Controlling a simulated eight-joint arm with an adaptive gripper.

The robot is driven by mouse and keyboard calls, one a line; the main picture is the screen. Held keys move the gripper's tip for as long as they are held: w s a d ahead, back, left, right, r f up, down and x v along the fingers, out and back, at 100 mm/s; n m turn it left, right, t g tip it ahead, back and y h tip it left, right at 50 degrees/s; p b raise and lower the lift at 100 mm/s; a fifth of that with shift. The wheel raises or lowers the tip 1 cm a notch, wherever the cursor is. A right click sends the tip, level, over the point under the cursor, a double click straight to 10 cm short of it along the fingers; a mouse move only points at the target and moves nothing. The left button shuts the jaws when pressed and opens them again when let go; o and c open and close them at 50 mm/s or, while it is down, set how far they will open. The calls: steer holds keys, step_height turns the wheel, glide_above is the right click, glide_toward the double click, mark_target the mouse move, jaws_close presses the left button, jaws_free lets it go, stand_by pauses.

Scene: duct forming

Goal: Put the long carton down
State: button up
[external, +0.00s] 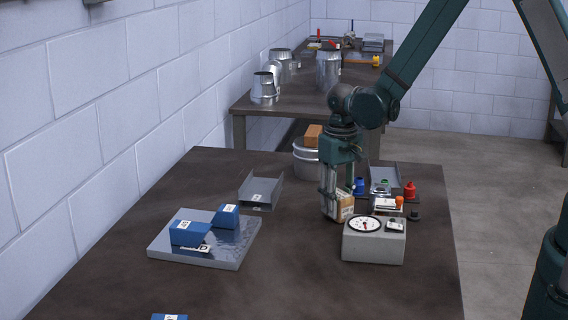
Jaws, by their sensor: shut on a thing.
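My gripper (334,212) points down over the right half of the near table, behind the grey dial gauge box. It is shut on a tan carton (346,207), which shows a pale printed face on its right side. The fingers hide the carton's left part. The carton is close to the table top; I cannot tell whether it touches it.
The grey dial box (374,246) stands just in front. Small coloured bottles (410,191) and a grey tray (386,176) lie to the right. A metal plate with blue blocks (230,262) and a grey channel piece (262,190) are left. The table's (300,285) front middle is clear.

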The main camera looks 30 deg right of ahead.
mark_target(339, 193)
steer(key=shift+f, duration=0.2)
steer(key=shift+f, duration=0.15)
steer(key=o, duration=1)
steer(key=shift+r+p, duration=0.3)
steer(key=shift+r, duration=5.85)
